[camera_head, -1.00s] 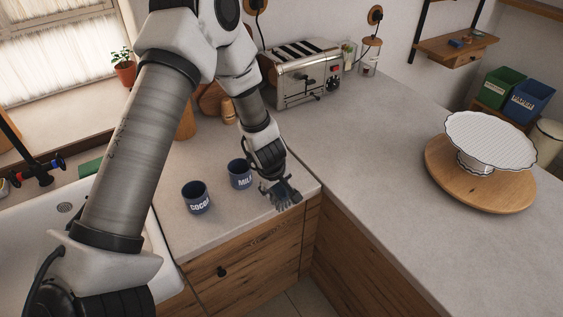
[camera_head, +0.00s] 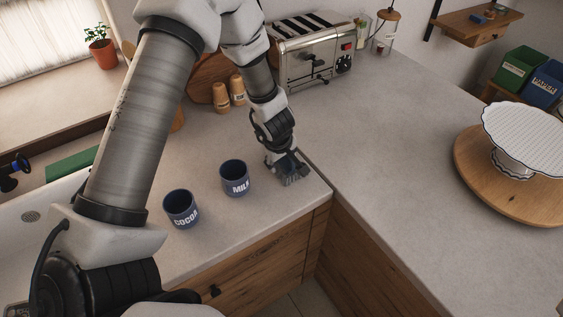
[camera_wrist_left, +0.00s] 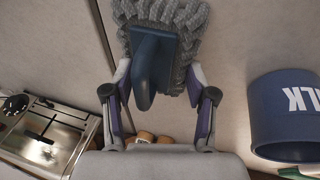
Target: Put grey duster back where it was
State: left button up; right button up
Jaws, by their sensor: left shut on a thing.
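The grey duster (camera_wrist_left: 182,18) has a grey fringed head on a blue back with a blue handle. In the left wrist view its handle (camera_wrist_left: 146,75) lies between the fingers of my left gripper (camera_wrist_left: 158,100), which is shut on it. In the head view the duster (camera_head: 292,178) shows small at the tip of my left gripper (camera_head: 280,160), low at the counter, close to the corner edge. I cannot tell whether it touches the counter. My right gripper is out of both views.
A blue MILK mug (camera_head: 235,180) and a blue COCOA mug (camera_head: 181,210) stand left of the duster. A toaster (camera_head: 315,52) stands behind. A white cake stand (camera_head: 515,168) sits on a round wooden board (camera_head: 475,170) at the right. The counter between is clear.

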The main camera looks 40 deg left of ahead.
pick_arm(q)
jog(key=shift+s+d+f, duration=0.1)
jog(key=shift+d, duration=0.05)
jog(key=o, duration=1.2)
jog(key=p+v, duration=0.4)
jog(key=v, duration=0.8)
jog(key=shift+r, duration=0.25)
